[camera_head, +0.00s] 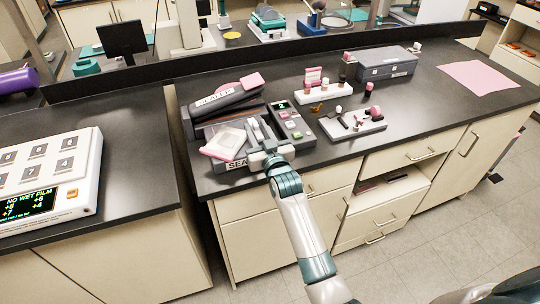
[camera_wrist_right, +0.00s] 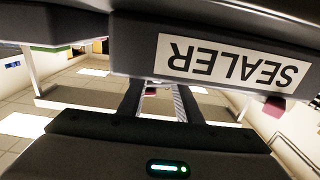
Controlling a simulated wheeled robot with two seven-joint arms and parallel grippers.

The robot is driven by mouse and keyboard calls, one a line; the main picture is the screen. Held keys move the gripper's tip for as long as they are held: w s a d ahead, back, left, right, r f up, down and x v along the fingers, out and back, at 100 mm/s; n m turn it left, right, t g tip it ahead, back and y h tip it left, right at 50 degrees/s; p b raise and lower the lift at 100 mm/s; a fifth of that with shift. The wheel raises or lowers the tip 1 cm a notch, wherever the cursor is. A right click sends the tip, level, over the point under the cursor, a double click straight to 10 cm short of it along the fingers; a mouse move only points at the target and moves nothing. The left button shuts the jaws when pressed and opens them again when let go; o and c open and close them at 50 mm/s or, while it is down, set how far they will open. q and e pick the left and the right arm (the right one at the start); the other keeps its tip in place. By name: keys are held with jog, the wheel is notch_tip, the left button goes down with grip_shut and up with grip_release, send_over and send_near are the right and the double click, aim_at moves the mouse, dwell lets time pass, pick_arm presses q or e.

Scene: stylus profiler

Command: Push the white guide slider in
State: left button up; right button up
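The sealer (camera_head: 232,108) stands on the near left of the dark bench, with its lid raised. My left gripper is not in view.
A pink-and-white flat packet (camera_head: 224,142) lies left of my fingers. A dark control panel (camera_head: 290,122) is close on the right. Farther right are a white tray (camera_head: 368,127), a bottle rack (camera_head: 312,97) and a grey box (camera_head: 388,66).

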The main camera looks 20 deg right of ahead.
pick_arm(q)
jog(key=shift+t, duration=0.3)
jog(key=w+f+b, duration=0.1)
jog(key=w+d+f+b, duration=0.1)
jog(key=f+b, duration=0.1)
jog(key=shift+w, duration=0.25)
pick_arm(e)
jog(key=s, duration=1.6)
jog(key=shift+s+d, duration=0.2)
jog(key=shift+s, duration=0.05)
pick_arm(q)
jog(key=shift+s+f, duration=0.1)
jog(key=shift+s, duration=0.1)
